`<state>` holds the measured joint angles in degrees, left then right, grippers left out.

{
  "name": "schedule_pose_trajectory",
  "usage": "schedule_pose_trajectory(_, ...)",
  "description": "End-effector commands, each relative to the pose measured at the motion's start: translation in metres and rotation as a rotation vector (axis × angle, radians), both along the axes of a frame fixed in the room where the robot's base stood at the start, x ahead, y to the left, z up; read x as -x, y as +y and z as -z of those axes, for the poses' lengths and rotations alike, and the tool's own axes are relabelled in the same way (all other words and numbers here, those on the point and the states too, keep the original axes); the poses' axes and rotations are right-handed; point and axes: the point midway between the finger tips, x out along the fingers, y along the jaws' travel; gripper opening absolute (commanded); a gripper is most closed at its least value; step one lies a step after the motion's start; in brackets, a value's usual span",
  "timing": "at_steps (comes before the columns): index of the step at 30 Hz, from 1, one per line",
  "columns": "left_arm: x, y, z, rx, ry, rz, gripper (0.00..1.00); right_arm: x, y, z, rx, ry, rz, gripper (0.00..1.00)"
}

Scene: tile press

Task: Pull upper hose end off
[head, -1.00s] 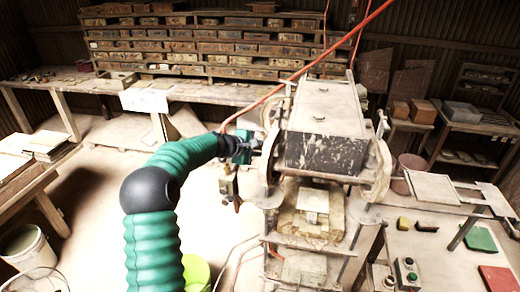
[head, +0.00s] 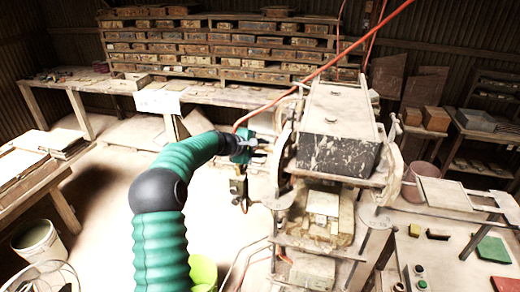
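The orange hose (head: 345,55) runs down from the upper right, behind the dark press head (head: 338,132), and curves to the press's left side. Its upper end fitting is small and I cannot make it out clearly. My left gripper (head: 262,147) is at the end of the green-sleeved arm, close to the left side of the press, near where the hose curves down. Its dark fingers point right toward the press. I cannot tell whether they touch the hose or hold anything. A brass-coloured valve (head: 239,187) hangs just below the gripper. My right gripper is not in view.
The press frame with its round side plates stands right of the gripper. A bench (head: 420,238) with tiles and buttons is at the lower right. A tile shelf (head: 215,50) is at the back. A white bucket (head: 37,241) stands at lower left. Open floor lies left of the arm.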

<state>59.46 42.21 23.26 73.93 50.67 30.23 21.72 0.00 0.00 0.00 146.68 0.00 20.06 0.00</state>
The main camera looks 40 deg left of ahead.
Motion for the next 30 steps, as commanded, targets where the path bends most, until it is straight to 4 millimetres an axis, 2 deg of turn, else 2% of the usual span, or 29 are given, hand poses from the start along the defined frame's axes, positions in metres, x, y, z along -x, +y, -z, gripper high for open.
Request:
schedule_pose_trajectory(5, 0.017, 0.002, -0.005, -0.003, -0.001, -0.002, 0.32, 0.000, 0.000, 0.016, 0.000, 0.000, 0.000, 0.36)
schedule_pose_trajectory(12, 0.078, 0.001, -0.038, -0.005, -0.003, -0.006, 0.32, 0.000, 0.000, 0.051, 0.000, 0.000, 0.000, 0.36)
schedule_pose_trajectory(18, 0.123, -0.002, -0.067, -0.004, -0.002, -0.004, 0.32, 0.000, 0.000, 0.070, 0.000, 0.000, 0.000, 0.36)
schedule_pose_trajectory(24, 0.144, -0.003, -0.083, 0.000, -0.001, -0.002, 0.32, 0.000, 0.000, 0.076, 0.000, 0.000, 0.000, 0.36)
schedule_pose_trajectory(30, 0.146, -0.002, -0.085, 0.002, 0.000, 0.000, 0.32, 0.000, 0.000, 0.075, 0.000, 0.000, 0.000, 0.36)
